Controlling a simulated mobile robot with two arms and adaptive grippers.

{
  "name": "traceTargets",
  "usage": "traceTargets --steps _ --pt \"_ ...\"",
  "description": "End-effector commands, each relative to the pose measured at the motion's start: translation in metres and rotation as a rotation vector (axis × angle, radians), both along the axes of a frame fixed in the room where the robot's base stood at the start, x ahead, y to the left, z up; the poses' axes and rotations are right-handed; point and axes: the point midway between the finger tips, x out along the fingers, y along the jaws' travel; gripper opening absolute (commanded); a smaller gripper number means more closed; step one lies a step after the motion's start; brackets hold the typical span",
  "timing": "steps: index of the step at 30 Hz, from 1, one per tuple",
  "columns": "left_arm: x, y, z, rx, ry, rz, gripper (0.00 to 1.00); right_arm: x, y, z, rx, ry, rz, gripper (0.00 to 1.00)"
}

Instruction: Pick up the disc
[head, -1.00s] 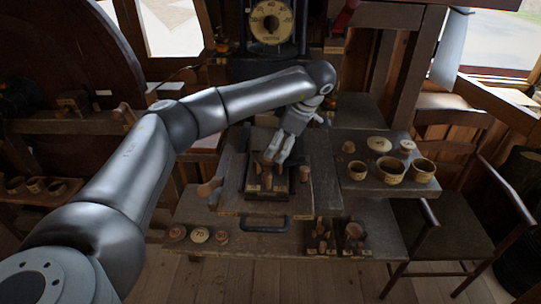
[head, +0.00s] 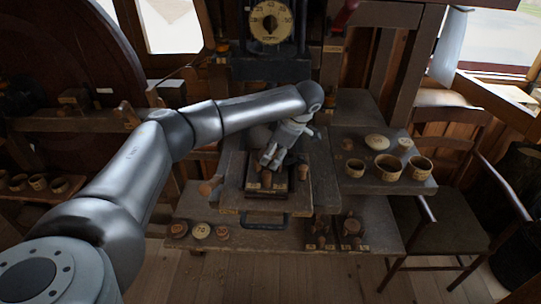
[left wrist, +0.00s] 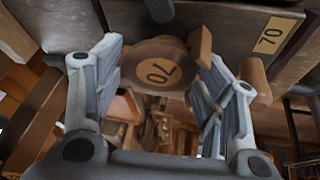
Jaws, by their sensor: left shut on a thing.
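The disc is mostly hidden there by the fingers. My right gripper is not in view.
Upright wooden pegs (head: 302,172) stand near the gripper. Several round pieces (head: 201,231) lie on the lower shelf at left. Cups (head: 388,167) and lidded pieces stand on the right shelf. A dial (head: 271,21) stands behind, a chair (head: 455,215) at right.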

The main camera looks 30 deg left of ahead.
Motion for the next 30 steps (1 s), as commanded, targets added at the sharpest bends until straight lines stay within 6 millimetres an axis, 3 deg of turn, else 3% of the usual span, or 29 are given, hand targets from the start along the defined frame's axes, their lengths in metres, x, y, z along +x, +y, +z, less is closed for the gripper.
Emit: traceTargets --steps 17,22,30 --pt "0.001 0.0 0.009 0.001 -0.003 0.001 0.48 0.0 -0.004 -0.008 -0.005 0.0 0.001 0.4" --pt "0.001 0.0 0.031 0.0 -0.005 0.0 0.48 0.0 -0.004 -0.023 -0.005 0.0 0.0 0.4" --pt "-0.033 -0.039 0.094 0.002 -0.008 -0.007 0.48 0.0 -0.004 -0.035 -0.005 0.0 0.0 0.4"
